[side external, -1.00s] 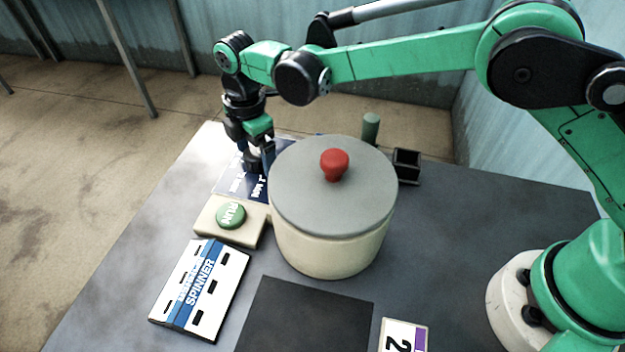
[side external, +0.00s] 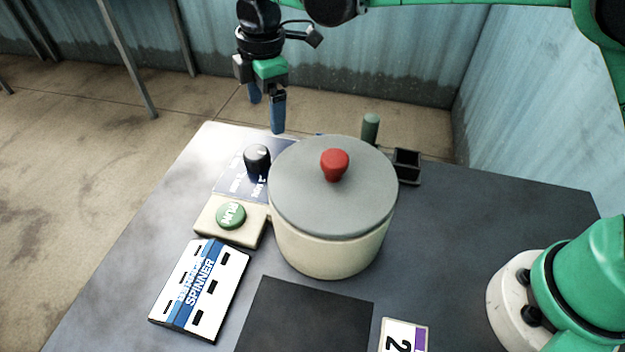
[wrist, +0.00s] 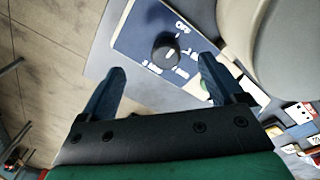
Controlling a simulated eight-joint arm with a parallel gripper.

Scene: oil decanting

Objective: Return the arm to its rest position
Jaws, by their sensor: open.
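My gripper (side external: 266,108) is open and empty, in the air above the far left part of the table. Below it is a dark knob (side external: 257,160) on a blue dial panel (side external: 232,184). In the wrist view the knob (wrist: 165,55) shows beyond and between the two spread fingers (wrist: 158,92), apart from them. Most of my raised arm is cut off by the top of the side view.
A cream pot with a grey lid (side external: 300,195) and red handle (side external: 334,164) stands mid-table. A green RUN button (side external: 231,215), a spinner box (side external: 200,287), a dark mat (side external: 305,320), a number card (side external: 403,336), a green cylinder (side external: 370,128) and a black open box (side external: 407,166) surround it.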

